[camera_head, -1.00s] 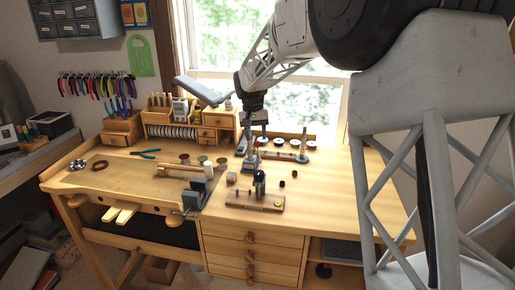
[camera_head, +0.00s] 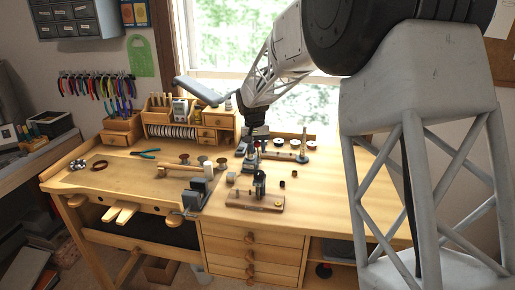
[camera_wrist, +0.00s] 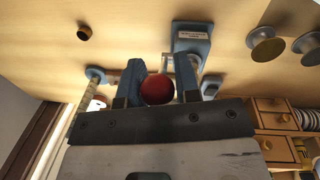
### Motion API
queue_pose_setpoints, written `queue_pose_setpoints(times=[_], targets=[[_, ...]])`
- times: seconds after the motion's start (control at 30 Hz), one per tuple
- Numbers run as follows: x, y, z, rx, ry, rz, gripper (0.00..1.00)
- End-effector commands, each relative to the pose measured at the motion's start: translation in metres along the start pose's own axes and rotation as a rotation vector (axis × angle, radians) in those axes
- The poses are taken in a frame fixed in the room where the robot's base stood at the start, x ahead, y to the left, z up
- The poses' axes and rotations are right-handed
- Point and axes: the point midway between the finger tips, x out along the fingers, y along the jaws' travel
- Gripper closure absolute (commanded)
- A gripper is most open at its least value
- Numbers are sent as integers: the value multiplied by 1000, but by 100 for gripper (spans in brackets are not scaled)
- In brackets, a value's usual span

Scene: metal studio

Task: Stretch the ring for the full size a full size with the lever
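The ring stretcher (camera_head: 250,167), a small blue device, stands on the bench below my gripper (camera_head: 254,143). In the wrist view its blue base (camera_wrist: 193,45) carries a white label. A red ball (camera_wrist: 157,89), which looks like the lever's knob, sits between my two fingers (camera_wrist: 158,82). The fingers are apart, one on each side of the ball. The left finger is very close to it, and I cannot tell whether it touches; a narrow gap shows on the right. I cannot make out a ring on the stretcher.
A wooden stand with a dark upright tool (camera_head: 259,186) is in front of the stretcher. Small dark round pieces (camera_head: 282,184) lie to its right. A wooden organizer (camera_head: 190,120) is back left. The bench's right side is clear.

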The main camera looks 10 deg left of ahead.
Motion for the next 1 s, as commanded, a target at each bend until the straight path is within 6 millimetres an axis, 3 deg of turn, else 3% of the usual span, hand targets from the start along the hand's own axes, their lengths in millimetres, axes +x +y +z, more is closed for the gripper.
queue_pose_setpoints(times=[0.03,0.2,0.67,1.0], targets=[[0,0,0,0,0,0,78],[0,0,0,0,0,0,100],[2,0,3,2,28,6,100],[9,-4,15,12,150,26,100]])
